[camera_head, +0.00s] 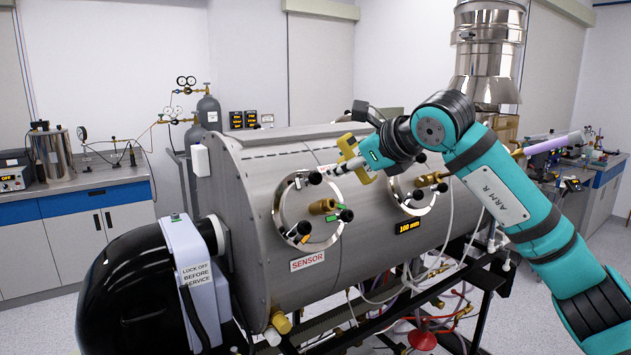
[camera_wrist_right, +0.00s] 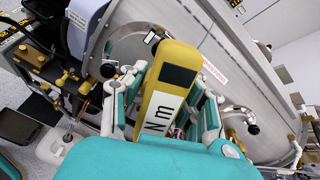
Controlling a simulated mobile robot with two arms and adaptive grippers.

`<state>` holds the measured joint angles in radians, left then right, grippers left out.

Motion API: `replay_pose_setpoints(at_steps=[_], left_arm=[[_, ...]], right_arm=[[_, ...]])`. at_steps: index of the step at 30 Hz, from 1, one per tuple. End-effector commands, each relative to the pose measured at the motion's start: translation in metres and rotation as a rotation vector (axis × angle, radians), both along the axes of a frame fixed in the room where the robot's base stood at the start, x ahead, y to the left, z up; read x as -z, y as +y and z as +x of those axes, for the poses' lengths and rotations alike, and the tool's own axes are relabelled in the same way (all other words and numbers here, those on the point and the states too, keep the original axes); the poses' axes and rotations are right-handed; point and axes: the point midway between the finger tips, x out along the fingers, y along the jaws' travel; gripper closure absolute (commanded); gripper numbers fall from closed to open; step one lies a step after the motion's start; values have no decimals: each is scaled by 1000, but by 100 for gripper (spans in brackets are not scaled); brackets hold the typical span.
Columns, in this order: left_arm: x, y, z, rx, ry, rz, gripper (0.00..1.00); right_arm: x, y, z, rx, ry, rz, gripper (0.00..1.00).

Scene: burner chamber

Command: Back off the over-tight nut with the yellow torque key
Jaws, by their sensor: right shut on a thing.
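My right gripper (camera_head: 357,162) is shut on the yellow torque key (camera_head: 347,150). It holds the key in front of the chamber, at the upper right of the round SENSOR port (camera_head: 287,208). In the right wrist view the key's yellow body (camera_wrist_right: 185,62), with a dark display and an "N m" label, stands between the two fingers. The key's working end is not clear. A brass fitting (camera_head: 322,207) sits in the port's middle; I cannot tell whether it is the over-tight nut. My left gripper is not in view.
Several black-knobbed clamps (camera_head: 300,230) stick out around the SENSOR port. A second port (camera_head: 413,190), labelled 100 mm, is to the right, below my right arm. A black domed housing (camera_head: 140,290) stands at the lower left. Hoses and a frame lie below the chamber.

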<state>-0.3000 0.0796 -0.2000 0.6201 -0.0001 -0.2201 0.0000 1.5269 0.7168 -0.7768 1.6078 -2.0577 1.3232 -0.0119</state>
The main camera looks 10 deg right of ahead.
Motion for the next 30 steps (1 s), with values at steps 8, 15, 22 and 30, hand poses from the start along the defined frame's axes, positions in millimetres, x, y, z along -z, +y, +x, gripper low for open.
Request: replay_pose_setpoints(at_steps=[8,15,22,30], left_arm=[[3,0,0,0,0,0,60],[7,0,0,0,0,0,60],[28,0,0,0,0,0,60],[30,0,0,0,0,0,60]], right_arm=[[-9,-5,-14,1,-2,2,100],[-7,-5,-14,16,8,31,100],[-5,-5,-14,175,115,328,100],[-9,-6,-14,240,159,444,100]])
